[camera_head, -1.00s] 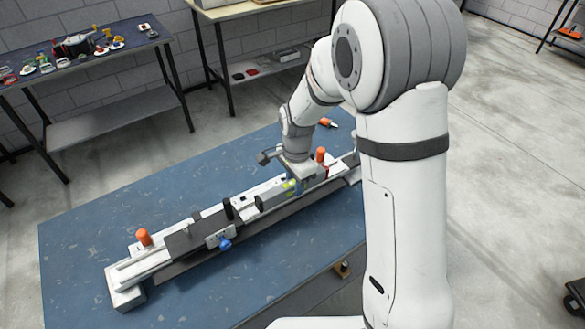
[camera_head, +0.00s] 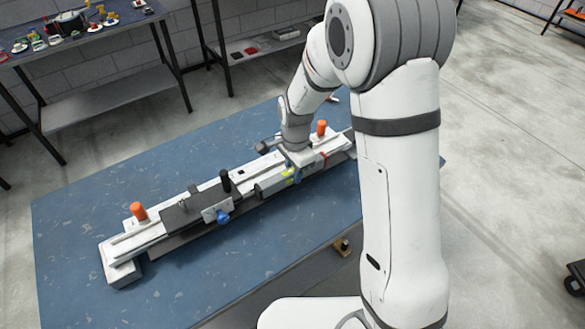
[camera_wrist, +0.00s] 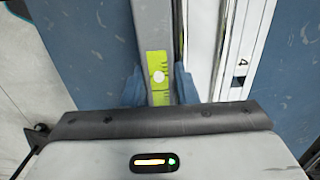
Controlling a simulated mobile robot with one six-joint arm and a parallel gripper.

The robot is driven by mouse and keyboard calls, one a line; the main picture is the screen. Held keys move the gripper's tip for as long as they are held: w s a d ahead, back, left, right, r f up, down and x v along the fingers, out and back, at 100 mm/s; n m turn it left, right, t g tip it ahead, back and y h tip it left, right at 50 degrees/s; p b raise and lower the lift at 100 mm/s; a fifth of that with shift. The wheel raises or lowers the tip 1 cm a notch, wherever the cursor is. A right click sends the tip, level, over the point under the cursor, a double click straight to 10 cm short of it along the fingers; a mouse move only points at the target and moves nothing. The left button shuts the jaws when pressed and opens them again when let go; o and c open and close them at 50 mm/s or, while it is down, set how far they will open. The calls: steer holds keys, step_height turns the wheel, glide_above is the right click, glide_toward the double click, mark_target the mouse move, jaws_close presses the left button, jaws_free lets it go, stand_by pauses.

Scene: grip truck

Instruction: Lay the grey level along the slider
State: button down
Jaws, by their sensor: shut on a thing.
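The slider (camera_head: 130,240) is a long white rail that lies across the blue table, with a dark carriage (camera_head: 190,208) on its left half. The grey level (camera_head: 268,184) has a yellow-green vial window, which also shows in the wrist view (camera_wrist: 158,72). My gripper (camera_wrist: 160,88) is shut on the level, with a blue fingertip at each side of it. In the wrist view the level runs nearly parallel to the slider's white rail (camera_wrist: 232,45), just left of it. I cannot tell whether the level touches the slider. My wrist hides part of the level in the head view.
Orange knobs (camera_head: 139,211) stand near both ends of the slider. A black handle (camera_head: 225,181) and a blue knob (camera_head: 222,217) are at the carriage. The blue table (camera_head: 75,215) is clear at the front left. Side tables with tools stand behind.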

steer(key=shift+f, duration=0.2)
steer(key=c, duration=1.1)
jaws_free()
steer(key=shift+o, duration=0.2)
step_height(320, 180, up, 8)
steer(key=shift+d+f, duration=0.1)
steer(key=shift+d, duration=0.05)
